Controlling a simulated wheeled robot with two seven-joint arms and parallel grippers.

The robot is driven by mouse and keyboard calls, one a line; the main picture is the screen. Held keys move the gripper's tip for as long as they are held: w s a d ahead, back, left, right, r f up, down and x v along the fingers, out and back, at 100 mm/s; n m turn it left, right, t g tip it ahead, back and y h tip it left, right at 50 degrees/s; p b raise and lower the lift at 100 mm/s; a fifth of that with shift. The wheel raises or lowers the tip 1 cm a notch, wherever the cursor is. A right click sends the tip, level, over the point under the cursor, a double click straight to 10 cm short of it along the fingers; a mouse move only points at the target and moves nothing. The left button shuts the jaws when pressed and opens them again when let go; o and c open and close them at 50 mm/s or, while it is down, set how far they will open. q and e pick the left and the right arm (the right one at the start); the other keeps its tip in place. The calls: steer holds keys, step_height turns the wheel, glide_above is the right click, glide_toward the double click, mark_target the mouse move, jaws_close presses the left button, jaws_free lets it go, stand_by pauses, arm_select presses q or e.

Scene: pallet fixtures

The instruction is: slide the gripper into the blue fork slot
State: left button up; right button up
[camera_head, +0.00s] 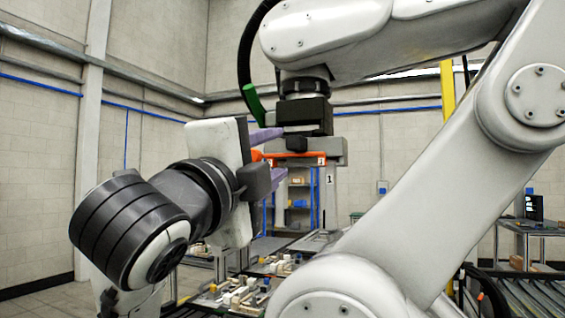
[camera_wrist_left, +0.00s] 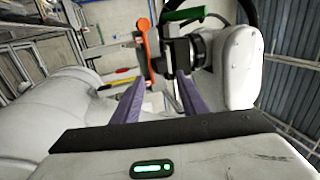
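I cannot pick out a blue fork slot in either view. My left gripper (camera_head: 271,157) points right in the middle of the head view, its two purple fingers apart with no object seen between them. In the left wrist view the fingers (camera_wrist_left: 160,98) are also apart. An orange part (camera_head: 292,155) lies just beyond the fingers in the head view, and it also shows past the fingertips in the left wrist view (camera_wrist_left: 149,50). My right gripper (camera_head: 328,175) hangs down beside the orange part; whether it grips anything is unclear.
A green handle-like part (camera_head: 252,103) sticks out by the right wrist. My right arm covers much of the right side. Below is a work table with several small pale parts (camera_head: 240,292). A blue-framed shelf (camera_head: 298,195) stands behind, and a bench (camera_head: 535,228) stands far right.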

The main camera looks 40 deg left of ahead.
mark_target(291, 143)
arm_select(q)
steer(key=p+x, duration=0.1)
steer(key=x, duration=0.5)
steer(key=shift+w+r, duration=0.1)
steer(key=shift+p+x, duration=0.6)
steer(key=shift+x, duration=0.6)
steer(key=shift+w+a, duration=0.1)
jaws_close()
